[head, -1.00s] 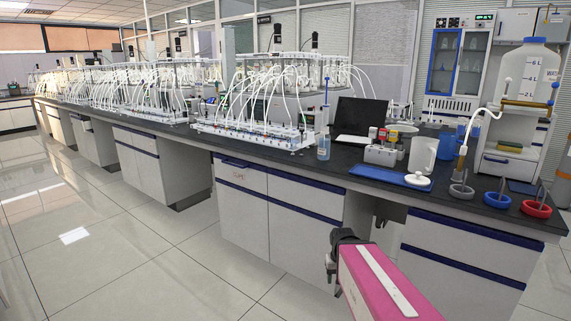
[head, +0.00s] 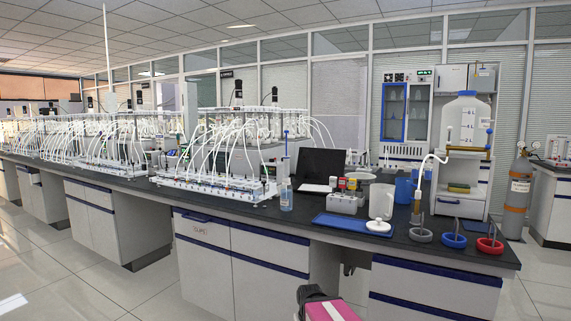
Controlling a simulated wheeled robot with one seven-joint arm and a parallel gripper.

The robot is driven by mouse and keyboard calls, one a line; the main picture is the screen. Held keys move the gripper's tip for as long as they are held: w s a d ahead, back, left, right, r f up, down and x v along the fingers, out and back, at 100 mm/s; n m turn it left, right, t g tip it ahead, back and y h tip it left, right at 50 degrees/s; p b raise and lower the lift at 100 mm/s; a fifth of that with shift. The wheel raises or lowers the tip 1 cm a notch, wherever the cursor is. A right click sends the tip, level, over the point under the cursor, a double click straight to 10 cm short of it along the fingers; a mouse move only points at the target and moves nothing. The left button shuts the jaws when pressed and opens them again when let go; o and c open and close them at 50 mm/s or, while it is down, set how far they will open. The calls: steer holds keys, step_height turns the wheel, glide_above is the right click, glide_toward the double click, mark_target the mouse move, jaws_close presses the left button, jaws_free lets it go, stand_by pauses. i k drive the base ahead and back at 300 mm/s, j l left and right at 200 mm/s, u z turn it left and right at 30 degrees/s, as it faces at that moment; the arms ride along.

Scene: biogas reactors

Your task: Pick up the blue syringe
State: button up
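A thin upright piece with a blue top (head: 286,134), which may be the blue syringe, stands at the front of the bench. Its lower part goes down toward a small clear bottle with light blue contents (head: 286,196), and I cannot tell whether it is inside or behind it. It is right of the near tubing rack. Only a pink and black part of my arm shows at the bottom edge, below the bench top and in front of the cabinets. My gripper's fingers are not in view.
The dark bench top (head: 340,237) holds a blue tray (head: 345,227), a white jug (head: 381,202), a laptop (head: 322,165), and grey, blue and red ring stands (head: 490,246). A tubing rack (head: 215,188) is left of the bottle. A gas cylinder (head: 517,195) stands at right. Floor is clear at left.

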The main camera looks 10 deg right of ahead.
mark_target(287, 159)
steer(key=j+z, duration=0.1)
steer(key=z, duration=0.5)
steer(key=i+j+z, duration=0.15)
steer(key=j+z, duration=0.2)
steer(key=j, duration=0.15)
steer(key=i+j+z, duration=0.1)
steer(key=j+z, duration=0.25)
steer(key=j, duration=0.2)
steer(key=j+z, duration=0.35)
steer(key=j, duration=0.15)
